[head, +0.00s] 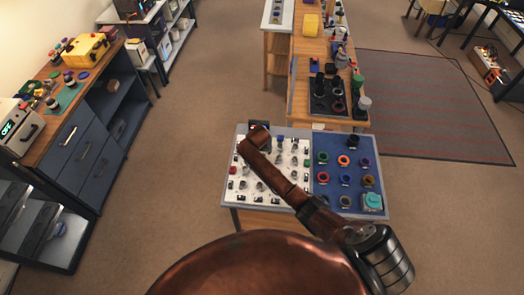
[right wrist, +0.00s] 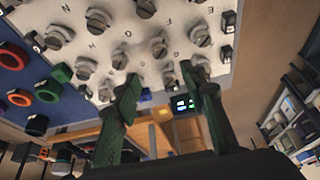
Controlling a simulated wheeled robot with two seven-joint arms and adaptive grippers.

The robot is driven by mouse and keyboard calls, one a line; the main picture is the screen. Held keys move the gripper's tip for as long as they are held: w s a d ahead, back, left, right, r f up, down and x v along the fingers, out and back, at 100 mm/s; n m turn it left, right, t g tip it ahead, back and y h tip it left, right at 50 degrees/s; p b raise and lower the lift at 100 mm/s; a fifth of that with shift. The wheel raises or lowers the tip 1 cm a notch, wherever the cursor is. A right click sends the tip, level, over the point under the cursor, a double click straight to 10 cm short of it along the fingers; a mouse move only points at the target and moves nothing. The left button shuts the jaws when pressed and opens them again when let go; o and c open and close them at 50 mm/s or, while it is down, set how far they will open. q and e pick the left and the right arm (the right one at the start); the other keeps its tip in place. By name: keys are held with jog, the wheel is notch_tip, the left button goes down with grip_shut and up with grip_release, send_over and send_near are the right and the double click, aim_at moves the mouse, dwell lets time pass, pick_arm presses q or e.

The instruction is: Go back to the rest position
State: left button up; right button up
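My right arm crosses the head view from lower right. Its dark end, with the right gripper (head: 256,133), is over the far left edge of the white board (head: 238,170) on the small table. In the right wrist view the two green fingers of the right gripper (right wrist: 160,85) stand apart with nothing held between them. The white board, with rows of grey knob-like parts, lies beyond the fingertips and also shows in the right wrist view (right wrist: 180,14). My left gripper is in neither view.
A blue panel (head: 331,195) with coloured rings lies right of the white board. A wooden bench (head: 299,85) with a black tray stands behind. A drawer cabinet (head: 80,150) stands at left. A small lit display (right wrist: 184,103) shows beyond the fingers. Carpet between furniture is clear.

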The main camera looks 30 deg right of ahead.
dwell(0.3)
jog(key=s+f+n, duration=0.2)
jog(key=s+f, duration=0.2)
jog(key=s, duration=0.6)
jog(key=s+d+r+n+y, duration=0.15)
jog(key=s+r, duration=0.25)
jog(key=s, duration=1.1)
jog(key=s+d+r+n, duration=0.2)
jog(key=s+r+n, duration=0.15)
jog(key=s, duration=1.25)
notch_tip(320, 180, down, 38)
jog(key=a+g+b, duration=0.1)
jog(key=a+b, duration=0.1)
jog(key=b, duration=0.7)
jog(key=s+f+g+b, duration=0.1)
jog(key=s+f+b, duration=0.3)
jog(key=s+f, duration=0.6)
jog(key=s+f+b, duration=0.4)
jog(key=s+f, duration=0.7)
jog(key=f, duration=0.5)
jog(key=shift+n+g+y, duration=0.35)
jog(key=shift+n+g, duration=0.05)
